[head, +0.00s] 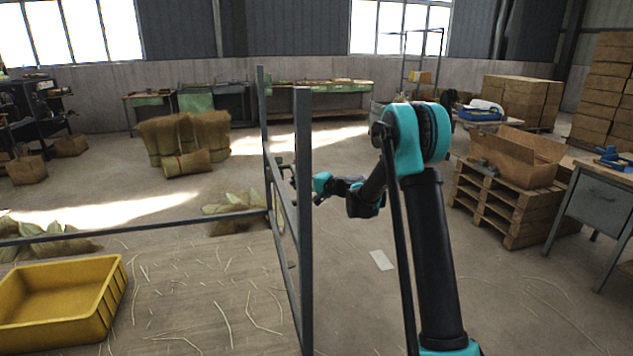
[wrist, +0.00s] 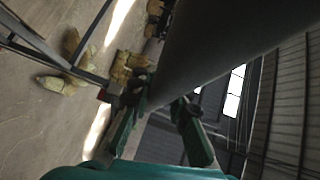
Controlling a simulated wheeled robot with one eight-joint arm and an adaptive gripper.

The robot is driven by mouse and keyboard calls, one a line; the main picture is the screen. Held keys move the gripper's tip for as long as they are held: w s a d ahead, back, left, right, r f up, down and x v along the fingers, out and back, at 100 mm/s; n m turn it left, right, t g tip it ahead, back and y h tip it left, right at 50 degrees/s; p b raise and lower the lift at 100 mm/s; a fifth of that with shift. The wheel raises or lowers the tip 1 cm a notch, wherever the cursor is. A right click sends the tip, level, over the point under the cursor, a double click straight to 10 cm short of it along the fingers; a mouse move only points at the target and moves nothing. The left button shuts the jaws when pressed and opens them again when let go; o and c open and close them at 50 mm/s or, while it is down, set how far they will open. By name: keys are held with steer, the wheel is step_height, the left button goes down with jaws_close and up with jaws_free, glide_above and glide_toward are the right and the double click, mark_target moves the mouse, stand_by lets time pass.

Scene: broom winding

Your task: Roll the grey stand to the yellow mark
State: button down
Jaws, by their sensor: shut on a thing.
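The grey stand (head: 304,220) is an upright metal frame at the left front in the head view. Two posts and a long low rail show. My gripper (head: 292,178) is at the stand's right side, partly hidden behind the near post. In the wrist view, the two fingers of my gripper (wrist: 163,112) are on either side of a thick dark grey bar (wrist: 225,45), which looks like a stand post. The fingers are closed on it. I see no yellow mark on the floor in either view.
A yellow crate (head: 118,300) sits on a straw-littered wooden surface (head: 195,285) within the frame. Straw bundles (head: 183,140) stand behind. A pallet (head: 500,205) with an open carton (head: 518,155) and a grey desk (head: 600,205) are at right. A pale sheet (head: 381,260) lies on open floor.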

steer(key=s+a, duration=0.3)
steer(key=a, duration=0.6)
steer(key=s+a, duration=0.3)
steer(key=a, duration=0.7)
steer(key=shift+a+r, duration=0.2)
steer(key=shift+a, duration=0.05)
steer(key=c, duration=1.4)
jaws_free()
steer(key=shift+s, duration=0.1)
steer(key=shift+f, duration=0.1)
steer(key=v, duration=1.2)
